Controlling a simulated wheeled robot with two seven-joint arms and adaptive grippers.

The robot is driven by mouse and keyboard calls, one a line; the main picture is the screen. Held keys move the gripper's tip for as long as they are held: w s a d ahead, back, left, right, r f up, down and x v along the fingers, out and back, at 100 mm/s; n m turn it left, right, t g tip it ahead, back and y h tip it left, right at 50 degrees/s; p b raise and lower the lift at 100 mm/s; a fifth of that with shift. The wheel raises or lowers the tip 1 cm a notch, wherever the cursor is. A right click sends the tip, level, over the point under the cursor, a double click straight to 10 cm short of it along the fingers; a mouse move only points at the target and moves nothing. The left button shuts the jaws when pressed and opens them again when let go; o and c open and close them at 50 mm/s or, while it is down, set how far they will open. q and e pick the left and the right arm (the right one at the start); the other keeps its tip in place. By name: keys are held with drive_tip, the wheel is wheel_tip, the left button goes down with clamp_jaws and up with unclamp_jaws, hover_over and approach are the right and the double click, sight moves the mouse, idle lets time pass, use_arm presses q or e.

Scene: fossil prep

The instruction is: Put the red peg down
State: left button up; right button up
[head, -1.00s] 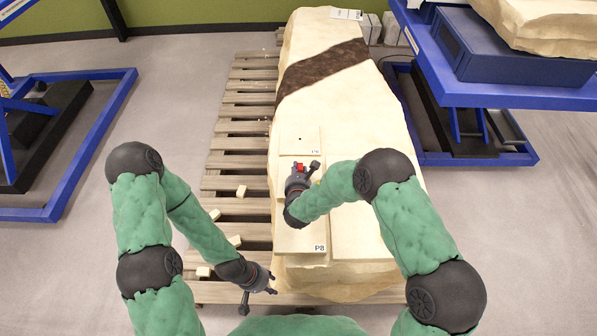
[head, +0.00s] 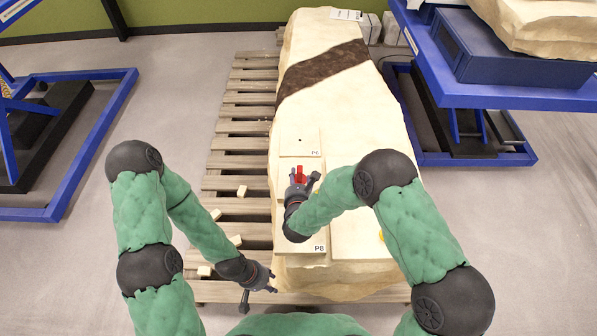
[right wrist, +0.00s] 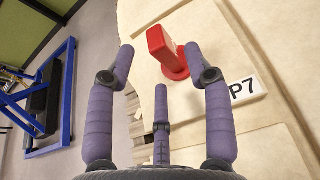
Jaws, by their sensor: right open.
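The red peg (head: 300,173) stands on the pale plate marked P7 (right wrist: 212,104), on the large pale block. In the right wrist view the peg (right wrist: 165,46) rises from a round red base that meets the plate. Whether part of it sits in a hole is hidden. My right gripper (head: 303,184) is open, with its fingers spread on the near side of the peg and a visible gap to it. My left gripper (head: 259,285) is open and empty, low at the near left end of the block, away from the peg.
Plate P6 (head: 299,141), with a small dark hole, lies beyond the peg, and plate P8 (head: 300,243) lies nearer. A yellow thing (head: 381,237) shows partly beside my right arm. Small pale chunks lie on the wooden pallet (head: 228,183). Blue lift tables stand at both sides.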

drive_tip(key=p+v, duration=0.1)
drive_tip(key=v, duration=0.6)
drive_tip(key=shift+p, duration=0.3)
